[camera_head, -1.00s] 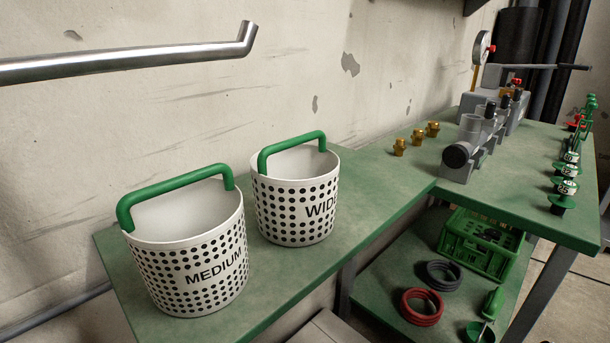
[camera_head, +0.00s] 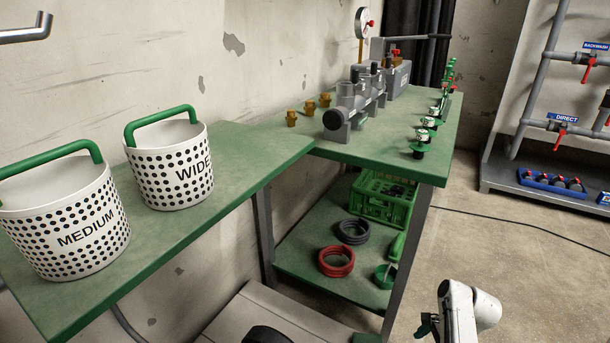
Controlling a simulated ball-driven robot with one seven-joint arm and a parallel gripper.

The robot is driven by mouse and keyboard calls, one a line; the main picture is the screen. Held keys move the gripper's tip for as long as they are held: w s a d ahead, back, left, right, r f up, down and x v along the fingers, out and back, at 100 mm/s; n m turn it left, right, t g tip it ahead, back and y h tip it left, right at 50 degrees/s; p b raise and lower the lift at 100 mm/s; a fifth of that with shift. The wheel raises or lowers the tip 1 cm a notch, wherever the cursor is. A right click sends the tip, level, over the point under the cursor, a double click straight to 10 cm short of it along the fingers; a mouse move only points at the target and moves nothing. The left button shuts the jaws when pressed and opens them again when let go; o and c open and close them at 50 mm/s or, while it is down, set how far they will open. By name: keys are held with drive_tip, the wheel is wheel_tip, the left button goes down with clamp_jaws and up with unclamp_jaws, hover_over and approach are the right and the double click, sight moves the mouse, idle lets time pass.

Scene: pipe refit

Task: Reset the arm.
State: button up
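A white jointed part of my arm (camera_head: 465,312) shows at the bottom right, beside the workbench and above the floor. A small dark piece sits at its left side, cut off by the lower edge. I cannot make out any gripper fingers, and nothing held is visible.
The green bench (camera_head: 255,150) carries the MEDIUM bucket (camera_head: 85,238), the WIDE bucket (camera_head: 185,175), brass fittings (camera_head: 310,107) and a grey valve block (camera_head: 345,115). Its lower shelf holds a green crate (camera_head: 378,203) and a red coil (camera_head: 336,261). A pipe rack (camera_head: 545,90) stands right; open floor lies between.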

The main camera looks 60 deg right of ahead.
drive_tip(key=w+a+r+n+g, duration=0.2)
drive_tip(key=w+a+r+n, duration=0.2)
drive_tip(key=w+a+n, duration=0.95)
drive_tip(key=s+a+r+n+h, duration=0.1)
drive_tip(key=s+a+r+n, duration=0.1)
drive_tip(key=a+r+n, duration=0.45)
drive_tip(key=s+a+r+n+h, duration=0.1)
drive_tip(key=a+r+n, duration=0.2)
drive_tip(key=a+n, duration=0.6)
wheel_tip(320, 180, up, 33)
drive_tip(key=a+p, duration=0.1)
drive_tip(key=p, duration=3.1)
drive_tip(key=shift+s+f+m+g, duration=0.15)
drive_tip(key=shift+m+g, duration=0.15)
drive_tip(key=shift+m, duration=0.1)
